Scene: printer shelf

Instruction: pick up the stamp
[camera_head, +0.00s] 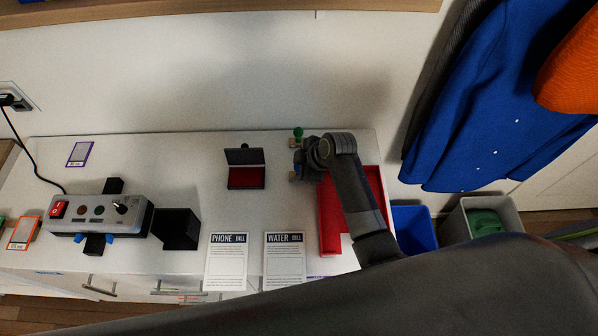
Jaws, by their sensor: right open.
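A small green knob (298,132), apparently the top of the stamp, stands near the back of the white cabinet top. Its lower part is hidden behind or beside my gripper. My right gripper (293,160) is open, just in front of the knob, with its fingers pointing left. I see nothing held between its fingers. I cannot tell whether a finger touches the stamp. My left gripper is not in view.
An open ink pad (246,178) with a red pad lies left of the gripper. A red tray (331,235) sits under my right arm. A phone bill (227,262) and a water bill (284,262) lie in front. A grey switch box (97,213) and black block (177,229) stand left.

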